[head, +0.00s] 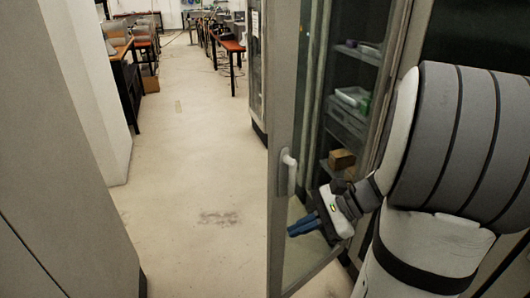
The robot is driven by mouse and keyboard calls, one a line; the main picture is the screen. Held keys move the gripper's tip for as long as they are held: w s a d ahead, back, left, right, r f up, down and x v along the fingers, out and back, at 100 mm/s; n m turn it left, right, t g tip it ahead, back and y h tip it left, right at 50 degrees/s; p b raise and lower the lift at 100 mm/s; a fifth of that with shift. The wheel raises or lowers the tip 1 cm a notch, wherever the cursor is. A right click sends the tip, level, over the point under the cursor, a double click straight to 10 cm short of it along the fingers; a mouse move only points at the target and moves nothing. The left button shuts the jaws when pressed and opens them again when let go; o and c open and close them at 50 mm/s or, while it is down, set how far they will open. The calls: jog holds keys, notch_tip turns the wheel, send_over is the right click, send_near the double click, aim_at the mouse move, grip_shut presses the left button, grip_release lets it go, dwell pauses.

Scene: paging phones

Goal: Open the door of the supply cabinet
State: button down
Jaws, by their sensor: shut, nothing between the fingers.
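The supply cabinet (396,60) stands at the right in the head view, with its shelves and their contents in sight. Its tall grey-framed door (283,235) stands at the cabinet's left, its stile running the full height of the picture. A pale upright handle (288,172) sits on that stile. My gripper (303,226), with blue fingers, is shut and empty. It is to the right of and below the handle, apart from it, and points left toward the stile. I cannot tell whether it touches the door, or how far open the door is.
A cardboard box (341,159) and a pale green-and-white item (353,97) are on the cabinet shelves. A grey panel (55,200) and white wall stand at the left. The floor (190,200) between is clear. Desks and a red-topped bench (230,45) are farther back.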

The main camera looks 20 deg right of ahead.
jog(key=w+d+f+m+t+b, duration=0.1)
jog(key=w+d+m+t, duration=0.1)
jog(key=d+m+t, duration=1.3)
jog(key=w+a+n+g+p, duration=0.3)
jog(key=w+a, duration=0.2)
jog(key=w, duration=0.6)
jog(key=shift+w+a+f, duration=0.15)
jog(key=shift+a+f, duration=0.05)
